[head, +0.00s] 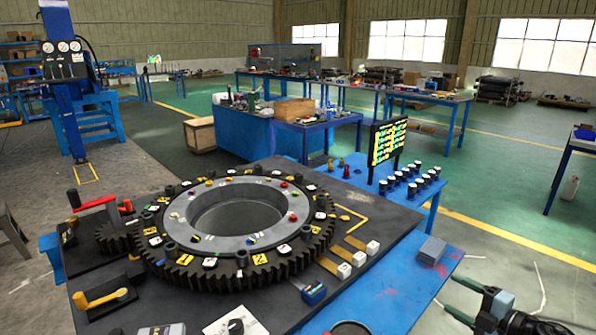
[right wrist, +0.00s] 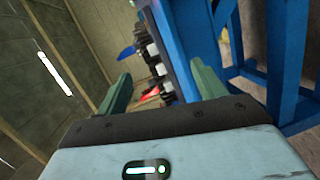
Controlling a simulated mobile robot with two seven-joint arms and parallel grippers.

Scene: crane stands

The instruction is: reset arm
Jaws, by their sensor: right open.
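My right gripper (head: 453,294) is at the lower right of the head view, beside the right end of the blue workbench (head: 385,300). Its two dark green fingers are apart with nothing between them. The right wrist view shows the same open gripper (right wrist: 162,85), tilted, with blue bench framing (right wrist: 290,60) beyond the fingers. My left gripper is not in view.
A large black toothed ring (head: 265,262) with a grey inner ring (head: 183,212) lies on the bench. A red-handled lever (head: 95,203), a yellow handle (head: 105,298), white blocks (head: 345,271) and a lit display board (head: 388,142) stand around it. Green floor (head: 520,215) is clear on the right.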

